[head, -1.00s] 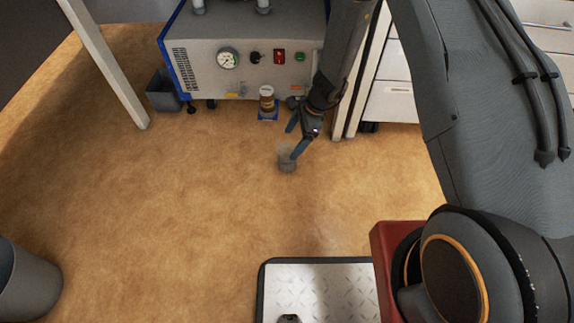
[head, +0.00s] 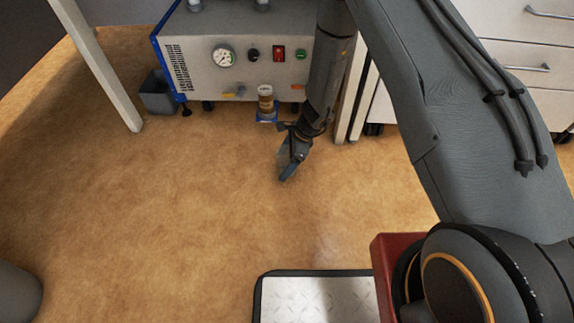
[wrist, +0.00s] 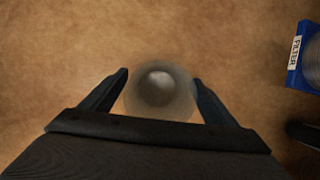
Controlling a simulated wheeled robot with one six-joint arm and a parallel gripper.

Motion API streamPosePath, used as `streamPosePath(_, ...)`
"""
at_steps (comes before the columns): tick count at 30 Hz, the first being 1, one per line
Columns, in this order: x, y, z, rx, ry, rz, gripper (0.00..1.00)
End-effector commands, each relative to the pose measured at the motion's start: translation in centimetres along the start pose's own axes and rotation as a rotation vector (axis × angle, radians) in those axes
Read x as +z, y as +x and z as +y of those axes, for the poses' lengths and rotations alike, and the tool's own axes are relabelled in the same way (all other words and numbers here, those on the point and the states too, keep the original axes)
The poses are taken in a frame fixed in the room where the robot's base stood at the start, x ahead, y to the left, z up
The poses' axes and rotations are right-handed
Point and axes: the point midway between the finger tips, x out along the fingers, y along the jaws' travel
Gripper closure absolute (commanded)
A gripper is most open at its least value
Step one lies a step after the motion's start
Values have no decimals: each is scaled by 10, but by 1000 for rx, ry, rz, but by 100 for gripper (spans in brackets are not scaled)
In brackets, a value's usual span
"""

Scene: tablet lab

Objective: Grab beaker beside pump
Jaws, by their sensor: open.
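A small translucent grey beaker (wrist: 158,92) stands on the brown floor, seen from above in the wrist view. My gripper (wrist: 161,78) is open, with one finger on each side of the beaker; I cannot tell whether either finger touches it. In the head view my gripper (head: 288,174) points down at the floor in front of the pump and hides most of the beaker. The pump (head: 235,55) is a grey box with blue edges, a gauge, knobs and a red switch, beyond the gripper.
A filter jar (head: 265,102) on a blue base stands by the pump; its blue base (wrist: 296,55) also shows at the wrist view's right edge. A grey bin (head: 158,95), a white table leg (head: 108,75) and drawers (head: 530,60) stand around.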

Motion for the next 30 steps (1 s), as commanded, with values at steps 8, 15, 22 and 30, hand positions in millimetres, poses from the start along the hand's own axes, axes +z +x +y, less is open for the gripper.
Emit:
streamPosePath(8, 0, 14, 0, 1, 0, 0, 19)
streamPosePath(15, 0, 14, 0, 1, 0, 0, 46)
streamPosePath(22, 0, 14, 0, 1, 0, 0, 63)
streamPosePath(30, 6, -1, 0, -1, -2, 0, 63)
